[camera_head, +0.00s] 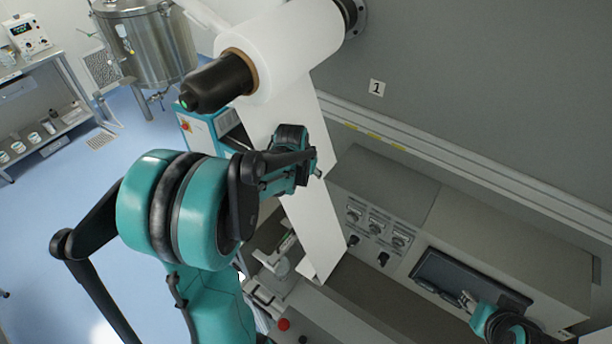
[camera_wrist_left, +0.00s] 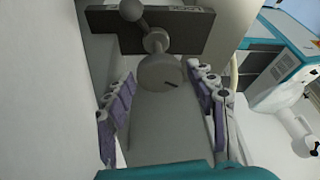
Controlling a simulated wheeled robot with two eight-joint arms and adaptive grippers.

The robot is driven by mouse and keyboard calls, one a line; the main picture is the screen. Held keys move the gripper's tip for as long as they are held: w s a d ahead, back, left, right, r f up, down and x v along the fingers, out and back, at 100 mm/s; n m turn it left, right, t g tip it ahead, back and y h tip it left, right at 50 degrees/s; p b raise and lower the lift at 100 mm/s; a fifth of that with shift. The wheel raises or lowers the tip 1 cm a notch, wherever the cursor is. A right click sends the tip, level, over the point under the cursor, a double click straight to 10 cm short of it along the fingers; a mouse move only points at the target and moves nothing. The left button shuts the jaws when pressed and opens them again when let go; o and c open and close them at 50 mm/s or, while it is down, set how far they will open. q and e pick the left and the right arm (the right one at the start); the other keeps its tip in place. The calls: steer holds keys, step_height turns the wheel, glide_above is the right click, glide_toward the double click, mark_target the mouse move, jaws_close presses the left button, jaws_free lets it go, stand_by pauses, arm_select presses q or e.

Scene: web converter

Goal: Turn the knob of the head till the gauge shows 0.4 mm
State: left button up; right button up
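In the left wrist view a round grey knob (camera_wrist_left: 160,72) with a short dark mark sits on the head, below a dark block (camera_wrist_left: 185,30) with a ball-ended lever (camera_wrist_left: 143,22). My right gripper (camera_head: 468,302) is at the lower right, by a dark panel.
A white roll (camera_head: 295,50) hangs above, its web (camera_head: 315,215) running down past my left arm. A grey console (camera_head: 385,210) with several knobs stands right of it. A metal device (camera_head: 285,255) and a red button (camera_head: 284,324) are below. Blue floor lies open at left.

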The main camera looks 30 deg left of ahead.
arm_select(q)
steer(key=shift+w, duration=0.1)
steer(key=c, duration=0.8)
steer(key=m+h+b, duration=0.1)
steer(key=m+b, duration=0.1)
steer(key=shift+a+f+m, duration=0.1)
steer(key=shift+a+m, duration=0.05)
steer(key=shift+m, duration=0.25)
steer(key=m+h+b, duration=0.1)
steer(key=m, duration=0.1)
steer(key=shift+a+m, duration=0.1)
steer(key=shift+m, duration=0.3)
steer(key=m+h+b, duration=0.1)
steer(key=m+b, duration=0.1)
steer(key=m, duration=0.1)
steer(key=shift+w+a+g, duration=0.1)
steer(key=shift+g, duration=0.3)
steer(key=shift+m+g+h+b, duration=0.4)
steer(key=shift+m+h+b, duration=0.2)
steer(key=shift+m, duration=1)
